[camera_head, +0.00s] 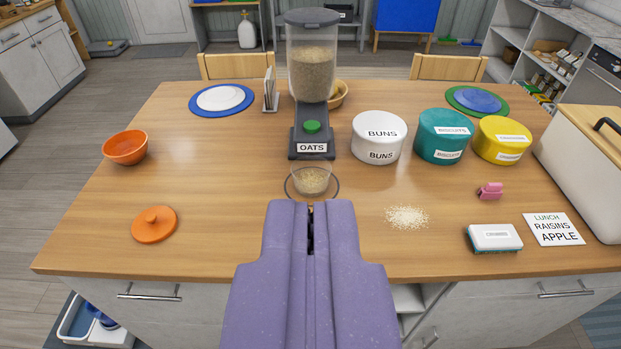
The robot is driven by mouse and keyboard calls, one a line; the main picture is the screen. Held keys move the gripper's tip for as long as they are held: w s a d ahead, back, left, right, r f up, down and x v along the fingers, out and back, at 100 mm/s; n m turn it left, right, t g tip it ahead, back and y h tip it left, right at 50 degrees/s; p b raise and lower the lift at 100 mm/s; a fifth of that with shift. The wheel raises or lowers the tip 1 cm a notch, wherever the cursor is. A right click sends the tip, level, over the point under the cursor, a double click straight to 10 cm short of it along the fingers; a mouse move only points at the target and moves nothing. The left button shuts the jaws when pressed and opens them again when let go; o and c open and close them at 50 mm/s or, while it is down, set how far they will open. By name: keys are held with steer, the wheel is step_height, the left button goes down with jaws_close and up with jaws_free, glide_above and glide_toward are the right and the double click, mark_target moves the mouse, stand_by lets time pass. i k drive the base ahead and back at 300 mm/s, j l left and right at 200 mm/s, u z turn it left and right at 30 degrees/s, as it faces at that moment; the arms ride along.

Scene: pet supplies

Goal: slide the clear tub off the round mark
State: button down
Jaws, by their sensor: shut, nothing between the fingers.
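The clear tub (312,180) is a small see-through cup with oats in it. It stands upright on the table, inside or over the round mark (288,191), a thin dark ring on the wood in front of the oats dispenser (312,133). The tub covers part of the ring. My purple gripper (310,204) is shut and empty. Its tips appear just in front of the tub, at the near edge of the ring; I cannot tell whether they touch the tub.
Spilled oats (407,217) and a white-topped sponge (494,238) lie to the right. An orange lid (154,224) and orange bowl (125,147) are at left. A white buns tin (379,137) stands right of the dispenser. The table between lid and tub is clear.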

mark_target(312, 173)
steer(key=i+l+u, duration=0.4)
steer(key=i+l, duration=0.95)
steer(key=i, duration=0.1)
